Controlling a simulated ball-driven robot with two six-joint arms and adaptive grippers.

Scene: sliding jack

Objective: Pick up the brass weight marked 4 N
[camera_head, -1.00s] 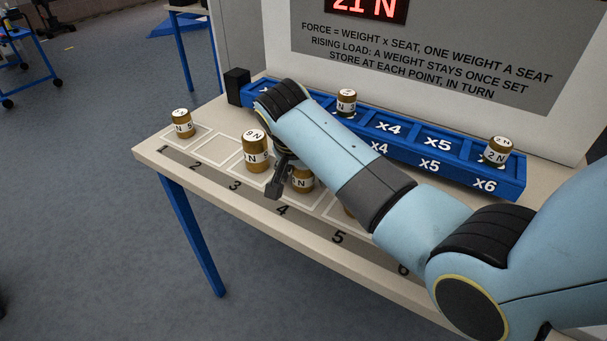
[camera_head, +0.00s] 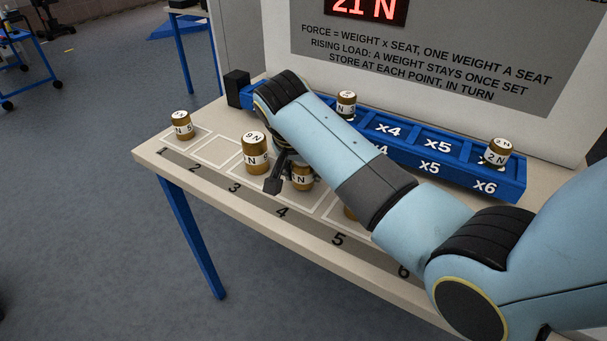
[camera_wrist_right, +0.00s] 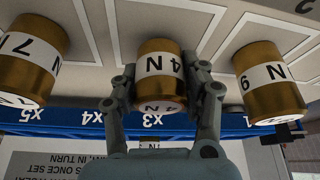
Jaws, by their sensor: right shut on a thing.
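The brass weight marked 4 N (camera_head: 302,179) is by place 4 on the bench, partly hidden behind my gripper in the head view. In the right wrist view the weight (camera_wrist_right: 160,72) stands between the fingers with its 4 N label showing. My right gripper (camera_head: 286,178) is shut on it, one finger at each side, as the right wrist view (camera_wrist_right: 164,88) also shows. I cannot tell whether its base is clear of the bench. My left gripper is not in view.
A 9 N weight (camera_head: 256,153) stands close by at place 3, and a 7 N weight (camera_wrist_right: 26,62) on the other side. A 5 N weight (camera_head: 182,126) is at place 1. The blue seat rail (camera_head: 460,176) behind holds a 3 N weight (camera_head: 346,103) and a 2 N weight (camera_head: 498,153).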

